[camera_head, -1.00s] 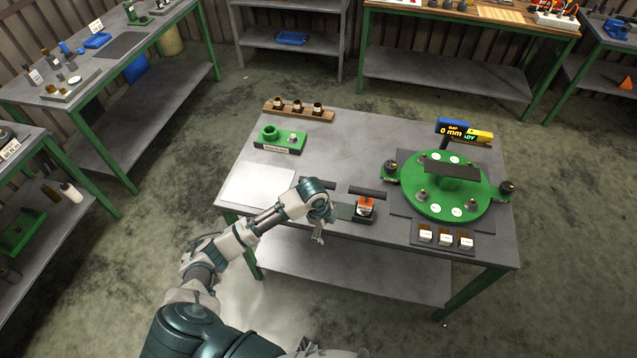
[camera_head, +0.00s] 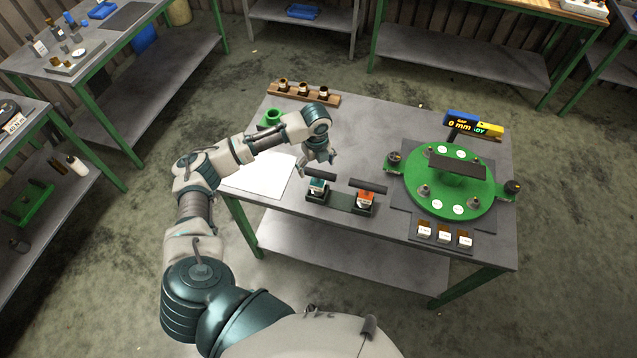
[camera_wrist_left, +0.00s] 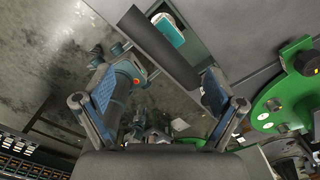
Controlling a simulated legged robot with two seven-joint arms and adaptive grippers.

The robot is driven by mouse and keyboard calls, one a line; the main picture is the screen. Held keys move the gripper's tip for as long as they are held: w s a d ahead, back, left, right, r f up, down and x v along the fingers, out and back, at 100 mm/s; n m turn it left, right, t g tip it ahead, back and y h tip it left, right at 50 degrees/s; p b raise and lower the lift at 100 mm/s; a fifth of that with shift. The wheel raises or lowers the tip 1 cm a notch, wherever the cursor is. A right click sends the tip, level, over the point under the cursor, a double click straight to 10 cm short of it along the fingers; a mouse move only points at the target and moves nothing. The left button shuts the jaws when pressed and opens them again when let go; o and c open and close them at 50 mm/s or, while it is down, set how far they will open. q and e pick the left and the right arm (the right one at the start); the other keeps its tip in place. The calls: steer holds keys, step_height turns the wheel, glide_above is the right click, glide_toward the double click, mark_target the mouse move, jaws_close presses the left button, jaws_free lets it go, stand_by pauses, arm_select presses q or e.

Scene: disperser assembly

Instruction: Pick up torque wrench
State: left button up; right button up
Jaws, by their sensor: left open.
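Two tools with dark bar handles stand in a low dark holder at the table's front edge. One has a teal body (camera_head: 318,187), the other an orange body (camera_head: 365,198); I cannot tell which is the torque wrench. My left gripper (camera_head: 318,159) is open and empty, just behind and above the teal tool's handle (camera_head: 321,173). In the left wrist view the dark handle (camera_wrist_left: 150,45) runs diagonally beyond the open fingers (camera_wrist_left: 157,92), with the teal body (camera_wrist_left: 167,28) beside it. My right gripper is not in view.
A green round fixture (camera_head: 450,205) stands at the right, with small white-faced blocks (camera_head: 443,238) in front. A blue and yellow gauge (camera_head: 473,125) is behind it. A wooden rack (camera_head: 303,94) and a green part (camera_head: 272,117) are at the back left. A white sheet (camera_head: 262,178) lies left.

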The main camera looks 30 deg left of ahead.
mark_target(317, 180)
arm_select(q)
steer(key=f, duration=0.3)
steer(key=w+f, duration=0.1)
steer(key=shift+a+f, duration=0.4)
steer(key=f, duration=0.2)
steer(key=f+p, duration=0.1)
steer(key=shift+s+d+f, duration=0.15)
steer(key=shift+s+d, duration=0.1)
steer(key=shift+w+d+f, duration=0.15)
steer(key=shift+d+f, duration=0.1)
steer(key=shift+f, duration=0.25)
steer(key=shift+a, duration=0.25)
steer(key=c, duration=1.6)
